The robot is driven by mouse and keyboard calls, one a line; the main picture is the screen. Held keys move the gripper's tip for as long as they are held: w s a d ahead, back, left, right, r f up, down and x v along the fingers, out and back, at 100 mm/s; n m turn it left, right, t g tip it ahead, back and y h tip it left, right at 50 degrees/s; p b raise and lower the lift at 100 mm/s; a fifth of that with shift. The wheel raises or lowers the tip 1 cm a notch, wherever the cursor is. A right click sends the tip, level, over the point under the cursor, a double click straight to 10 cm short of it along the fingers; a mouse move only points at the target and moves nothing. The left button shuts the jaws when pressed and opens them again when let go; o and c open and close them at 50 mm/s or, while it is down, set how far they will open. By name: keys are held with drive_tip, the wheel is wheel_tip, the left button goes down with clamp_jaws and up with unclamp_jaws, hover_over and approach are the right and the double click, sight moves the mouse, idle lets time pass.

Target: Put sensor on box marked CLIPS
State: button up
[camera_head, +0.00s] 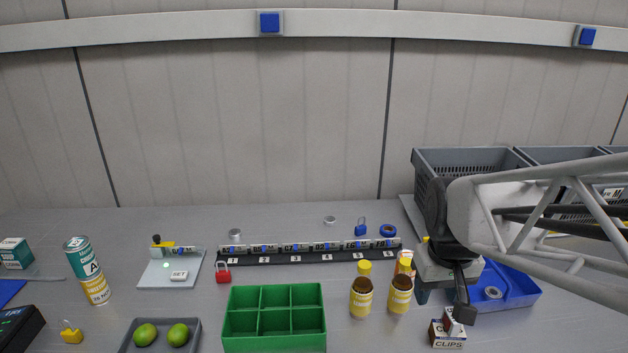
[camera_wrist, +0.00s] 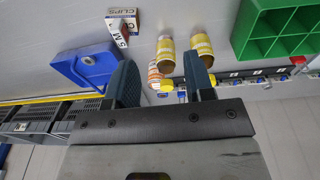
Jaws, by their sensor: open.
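The box marked CLIPS (camera_head: 447,340) stands at the front right of the table; in the wrist view it shows at the top (camera_wrist: 124,14). A small white-and-red lettered piece (camera_head: 449,320), possibly the sensor, is at its upper edge; in the wrist view this piece (camera_wrist: 120,36) overlaps the box. I cannot tell whether it rests on the box or stands behind it. My gripper (camera_head: 444,298) is open above the table, just behind the box; in the wrist view nothing is between its fingers (camera_wrist: 161,75).
A blue bin (camera_head: 520,291) holding a grey round part is to the right. A green divided tray (camera_head: 274,341) is further left. Grey crates (camera_head: 470,160) stand behind.

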drive_tip(key=s+a+r+t, duration=0.1)
drive_tip(key=s+a, duration=0.4)
drive_tip(key=s, duration=0.2)
drive_tip(key=shift+s+a+r, duration=0.3)
drive_tip(key=shift+s+a, duration=0.05)
drive_tip(key=shift+a, duration=0.05)
idle(0.9)
